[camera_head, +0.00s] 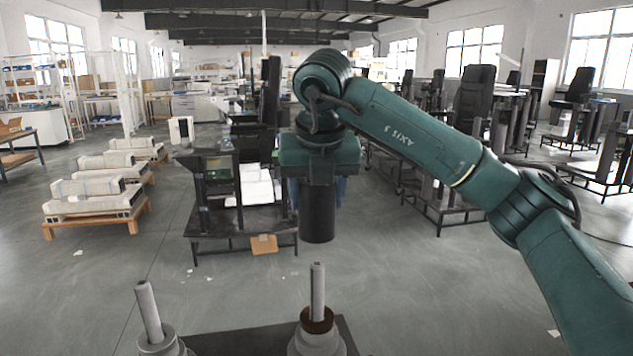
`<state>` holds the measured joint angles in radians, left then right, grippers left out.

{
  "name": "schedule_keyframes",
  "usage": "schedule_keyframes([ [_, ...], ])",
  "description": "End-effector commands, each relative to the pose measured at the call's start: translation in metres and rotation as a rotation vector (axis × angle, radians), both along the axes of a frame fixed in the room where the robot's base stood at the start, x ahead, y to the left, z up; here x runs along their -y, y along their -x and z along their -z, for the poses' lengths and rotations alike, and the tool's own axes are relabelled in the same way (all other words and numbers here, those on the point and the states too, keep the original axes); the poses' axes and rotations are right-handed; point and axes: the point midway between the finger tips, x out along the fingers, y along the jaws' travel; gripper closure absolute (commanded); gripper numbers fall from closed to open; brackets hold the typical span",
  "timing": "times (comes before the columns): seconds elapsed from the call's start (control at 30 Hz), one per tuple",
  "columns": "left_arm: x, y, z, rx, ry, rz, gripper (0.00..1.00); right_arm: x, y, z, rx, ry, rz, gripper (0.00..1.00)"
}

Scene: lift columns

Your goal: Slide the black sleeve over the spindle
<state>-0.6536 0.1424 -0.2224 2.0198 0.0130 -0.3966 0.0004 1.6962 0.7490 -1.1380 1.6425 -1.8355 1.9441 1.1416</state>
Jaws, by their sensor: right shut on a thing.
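The black sleeve (317,216) is an upright dark cylinder at the middle of the head view. My right gripper (317,190) is shut on its upper part, with blue finger parts showing at both sides. A grey spindle (317,291) stands almost directly below the sleeve in the picture, with a clear gap between its tip and the sleeve's lower end. A brown ring (318,321) surrounds the foot of this spindle. A second grey spindle (148,309) stands further left and looks tilted in the picture. My left gripper is out of view.
Both spindles rise from pale round bases at the bottom edge; a dark plate (250,343) lies between them. A dark bench (226,222) with white bundles stands behind on the left. Pallets with pale columns (97,205) lie further left. Grey floor is open between.

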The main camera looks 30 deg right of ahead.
Motion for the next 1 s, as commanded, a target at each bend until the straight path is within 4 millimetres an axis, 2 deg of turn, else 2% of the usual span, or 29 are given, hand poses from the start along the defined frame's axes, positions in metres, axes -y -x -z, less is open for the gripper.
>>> schedule_keyframes([
  [0.17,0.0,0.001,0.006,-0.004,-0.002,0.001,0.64,0.0,0.0,0.003,0.002,-0.001,0.022,0.96],
  [0.63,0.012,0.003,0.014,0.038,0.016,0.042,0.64,0.0,0.0,0.044,0.001,-0.001,0.019,0.96],
  [1.0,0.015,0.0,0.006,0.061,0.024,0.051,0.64,0.0,0.0,0.047,0.003,-0.001,0.019,0.96],
])
